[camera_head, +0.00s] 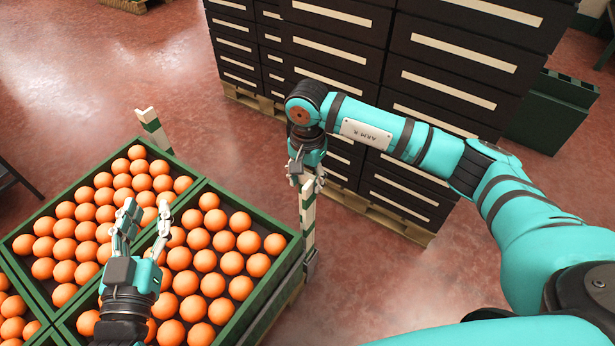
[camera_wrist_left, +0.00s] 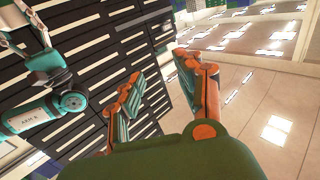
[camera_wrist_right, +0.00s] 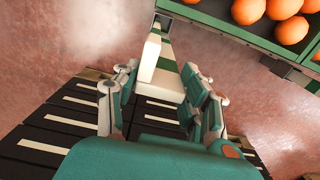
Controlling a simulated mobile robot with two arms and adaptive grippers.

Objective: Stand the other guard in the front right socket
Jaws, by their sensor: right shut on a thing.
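My right gripper (camera_head: 307,177) is shut on a white and green guard (camera_head: 308,217), gripping it near its top. The guard hangs about upright beside the near right crate's right corner. Its lower end meets or overlaps a grey socket (camera_head: 311,264) there; I cannot tell whether it is inside. The right wrist view shows the guard (camera_wrist_right: 151,58) between the fingers (camera_wrist_right: 160,100). Another guard (camera_head: 153,128) stands at the far corner of the crates. My left gripper (camera_head: 145,212) is open and empty above the oranges; its fingers also show apart in the left wrist view (camera_wrist_left: 158,85).
Green crates (camera_head: 285,272) full of oranges (camera_head: 230,262) fill the lower left. Stacked dark crates (camera_head: 345,45) on pallets (camera_head: 385,222) stand behind my right arm. A dark green crate (camera_head: 552,110) is at the far right. Red floor (camera_head: 390,275) is clear right of the socket.

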